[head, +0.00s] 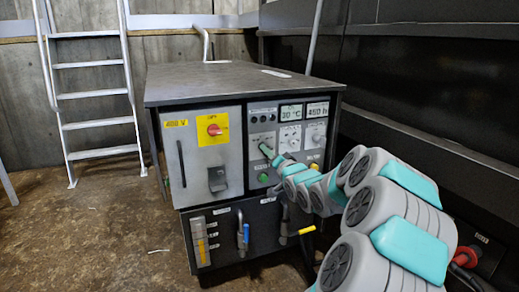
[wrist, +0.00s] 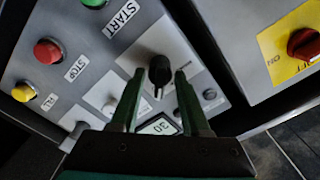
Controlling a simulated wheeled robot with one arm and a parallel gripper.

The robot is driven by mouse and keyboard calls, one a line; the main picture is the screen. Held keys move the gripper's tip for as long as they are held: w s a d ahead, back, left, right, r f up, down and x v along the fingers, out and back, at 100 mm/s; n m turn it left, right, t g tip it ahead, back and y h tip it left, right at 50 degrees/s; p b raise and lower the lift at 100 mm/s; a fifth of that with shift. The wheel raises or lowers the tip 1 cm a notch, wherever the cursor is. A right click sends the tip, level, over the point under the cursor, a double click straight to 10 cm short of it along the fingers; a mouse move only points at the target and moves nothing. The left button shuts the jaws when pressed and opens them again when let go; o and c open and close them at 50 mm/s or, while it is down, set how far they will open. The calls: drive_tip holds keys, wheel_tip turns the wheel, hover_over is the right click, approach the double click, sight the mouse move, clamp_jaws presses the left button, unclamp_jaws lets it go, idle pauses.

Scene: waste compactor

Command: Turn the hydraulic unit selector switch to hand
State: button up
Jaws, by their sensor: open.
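The hydraulic unit (head: 215,86) is a grey box cabinet with a control panel on its front. In the wrist view, a black selector knob (wrist: 159,68) sits on a light plate, its white mark pointing down in the picture. My gripper (wrist: 159,78) is open, with one green finger on each side of the knob and gaps showing between. I cannot tell how deep the fingertips reach. In the head view, my gripper (head: 268,152) is at the panel's left part and hides the knob. The position labels are not readable.
The wrist view shows a green START button (wrist: 94,3), a red STOP button (wrist: 48,52) and a yellow button (wrist: 23,92). A red rotary switch on a yellow plate (head: 213,130) is left of my gripper. A ladder (head: 98,95) leans at the back left. Floor space is free at left.

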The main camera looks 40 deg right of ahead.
drive_tip(key=shift+w+d, duration=0.1)
drive_tip(key=shift+w, duration=0.45)
clamp_jaws()
